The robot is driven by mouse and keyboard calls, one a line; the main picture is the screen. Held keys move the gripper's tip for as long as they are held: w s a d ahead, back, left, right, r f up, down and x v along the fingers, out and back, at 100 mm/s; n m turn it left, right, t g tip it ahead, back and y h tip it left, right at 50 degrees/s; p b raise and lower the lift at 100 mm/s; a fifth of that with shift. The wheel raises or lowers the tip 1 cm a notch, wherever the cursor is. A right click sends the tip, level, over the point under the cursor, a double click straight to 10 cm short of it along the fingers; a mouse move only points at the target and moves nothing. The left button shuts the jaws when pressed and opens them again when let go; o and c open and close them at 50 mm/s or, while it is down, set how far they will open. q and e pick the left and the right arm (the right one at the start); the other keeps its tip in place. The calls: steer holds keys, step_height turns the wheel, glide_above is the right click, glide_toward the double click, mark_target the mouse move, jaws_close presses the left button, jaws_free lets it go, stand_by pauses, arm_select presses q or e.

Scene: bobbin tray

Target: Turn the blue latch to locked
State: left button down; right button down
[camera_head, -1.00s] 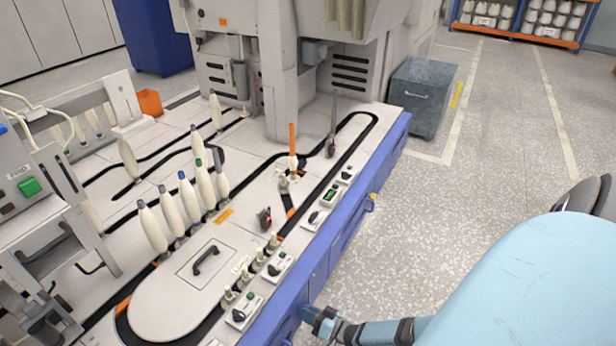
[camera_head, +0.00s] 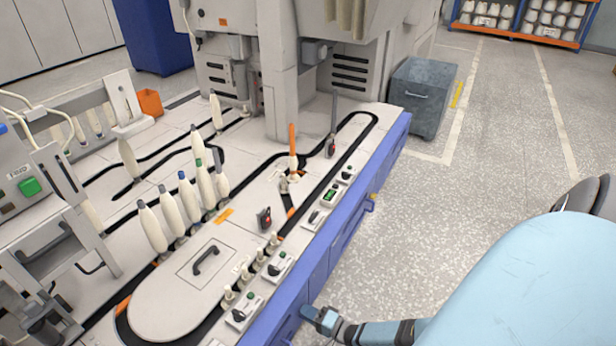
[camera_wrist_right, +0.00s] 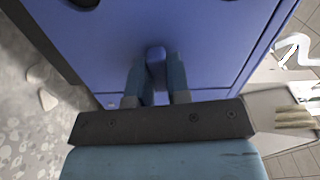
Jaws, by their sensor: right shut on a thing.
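The blue latch (camera_wrist_right: 156,54) is a small rounded blue lever on the blue cabinet panel (camera_wrist_right: 205,45). In the right wrist view its end shows between the two fingers of my right gripper (camera_wrist_right: 156,78), which is shut on it. In the head view my right gripper (camera_head: 309,314) reaches in from the right and touches the blue side of the cabinet (camera_head: 318,272) low down at the front. The latch is hidden there behind the fingers. I cannot tell its exact angle. My left gripper is not in view.
Above the panel is a white machine top with a black track, several upright bobbins (camera_head: 152,228) and an oval lid with a handle (camera_head: 206,260). A grey bin (camera_head: 422,98) stands beyond. The floor at right is clear.

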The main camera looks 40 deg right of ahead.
steer(key=shift+m, duration=0.6)
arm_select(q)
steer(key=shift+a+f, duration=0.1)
arm_select(e)
steer(key=c, duration=1.1)
jaws_free()
steer(key=shift+s, duration=0.1)
arm_select(q)
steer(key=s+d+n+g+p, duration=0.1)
steer(key=p, duration=0.1)
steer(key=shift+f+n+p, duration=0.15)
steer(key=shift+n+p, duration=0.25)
arm_select(e)
steer(key=v, duration=1.3)
steer(key=shift+s+d+r, duration=0.1)
steer(key=shift+s, duration=0.2)
